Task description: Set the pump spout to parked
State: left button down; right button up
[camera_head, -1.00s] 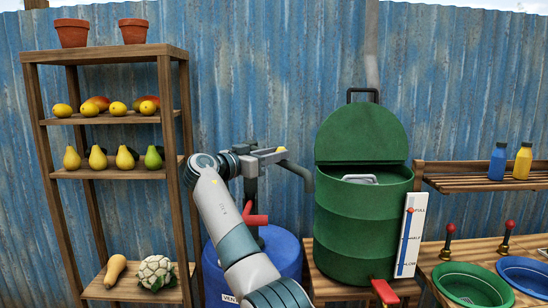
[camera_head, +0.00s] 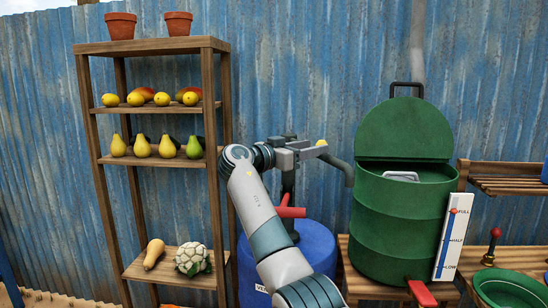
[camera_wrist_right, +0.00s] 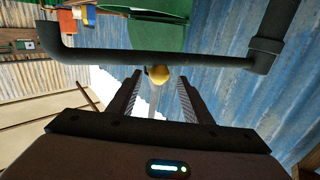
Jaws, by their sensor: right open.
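The pump spout (camera_head: 344,167) is a dark grey pipe that runs right from the pump and bends down at its end, close to the green drum. A small yellow knob (camera_head: 321,142) sits on it. My right gripper (camera_head: 308,149) is at the spout, just left of the knob in the head view. In the right wrist view the spout (camera_wrist_right: 100,56) crosses beyond my open fingers (camera_wrist_right: 159,80). The knob (camera_wrist_right: 158,73) shows between the fingertips, with gaps on both sides. The pump's base joint is partly hidden by my right arm. My left gripper is out of view.
The pump stands on a blue drum (camera_head: 318,250) with a red handle (camera_head: 290,208). A green lidded drum (camera_head: 395,225) with a level gauge (camera_head: 453,240) stands to the right. A wooden shelf (camera_head: 150,47) with fruit is close on the left. A corrugated wall stands behind.

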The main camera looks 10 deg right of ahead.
pick_arm(q)
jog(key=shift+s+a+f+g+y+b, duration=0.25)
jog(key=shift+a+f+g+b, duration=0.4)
jog(key=shift+b, duration=0.35)
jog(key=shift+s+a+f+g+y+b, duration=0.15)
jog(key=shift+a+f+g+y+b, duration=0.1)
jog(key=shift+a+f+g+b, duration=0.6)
pick_arm(e)
jog(key=v, duration=1.6)
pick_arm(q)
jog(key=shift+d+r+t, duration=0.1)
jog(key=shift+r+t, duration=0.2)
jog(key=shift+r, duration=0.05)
pick_arm(e)
jog(key=shift+a, duration=0.15)
